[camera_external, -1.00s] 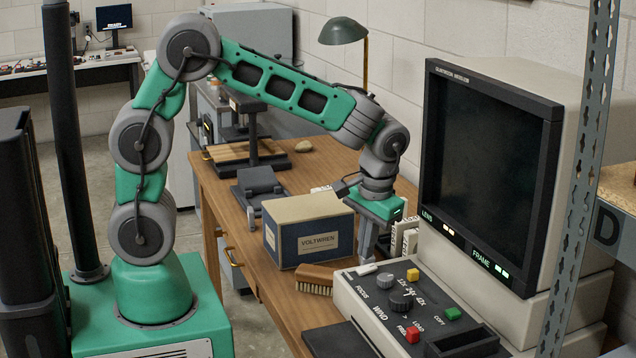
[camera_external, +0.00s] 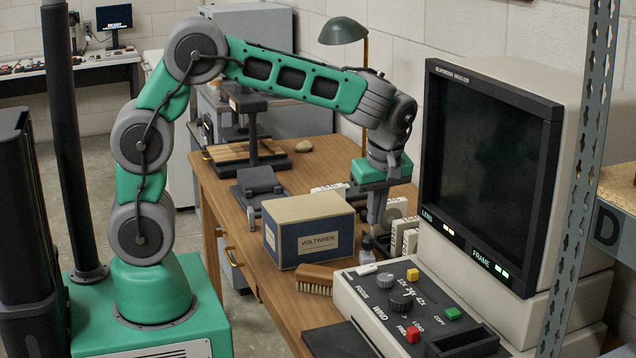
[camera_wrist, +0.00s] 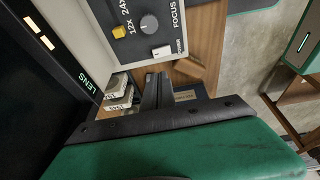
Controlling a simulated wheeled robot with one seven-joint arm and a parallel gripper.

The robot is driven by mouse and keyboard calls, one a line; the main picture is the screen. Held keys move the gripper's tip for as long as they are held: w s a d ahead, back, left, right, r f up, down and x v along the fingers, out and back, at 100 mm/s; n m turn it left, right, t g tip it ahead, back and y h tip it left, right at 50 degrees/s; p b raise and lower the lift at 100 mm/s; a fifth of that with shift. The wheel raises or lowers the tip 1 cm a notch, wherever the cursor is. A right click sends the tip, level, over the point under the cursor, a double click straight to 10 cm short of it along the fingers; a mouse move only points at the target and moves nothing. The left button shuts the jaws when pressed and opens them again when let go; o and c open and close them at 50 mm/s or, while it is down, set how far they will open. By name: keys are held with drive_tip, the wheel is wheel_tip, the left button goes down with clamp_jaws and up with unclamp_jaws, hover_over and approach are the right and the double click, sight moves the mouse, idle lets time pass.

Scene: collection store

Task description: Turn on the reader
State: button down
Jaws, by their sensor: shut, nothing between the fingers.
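The reader (camera_external: 585,85) is a beige machine at the right with a dark, blank screen (camera_external: 487,165). Small lights by its LENS and FRAME labels glow. Its sloped control panel (camera_external: 345,290) has knobs, a yellow, a green and a red button. A small white switch (camera_external: 367,269) sits at the panel's upper left corner; in the wrist view the white switch (camera_wrist: 162,50) is beside the word POWER. My gripper (camera_external: 376,222) is shut and empty, behind the panel and above the desk, apart from the switch. Its fingers also show in the wrist view (camera_wrist: 155,88).
A VOLTWREN box (camera_external: 310,230) stands left of my gripper, with a brush (camera_external: 316,277) in front. A perforated metal post (camera_external: 585,180) rises at the right.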

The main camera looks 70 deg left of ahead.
drive_tip(key=p, duration=0.2)
approach(373, 268)
drive_tip(key=x, duration=0.5)
drive_tip(key=shift+s+a+f, duration=0.1)
drive_tip(key=shift+a+f, duration=0.1)
drive_tip(key=shift+a, duration=0.1)
drive_tip(key=shift+f, duration=0.55)
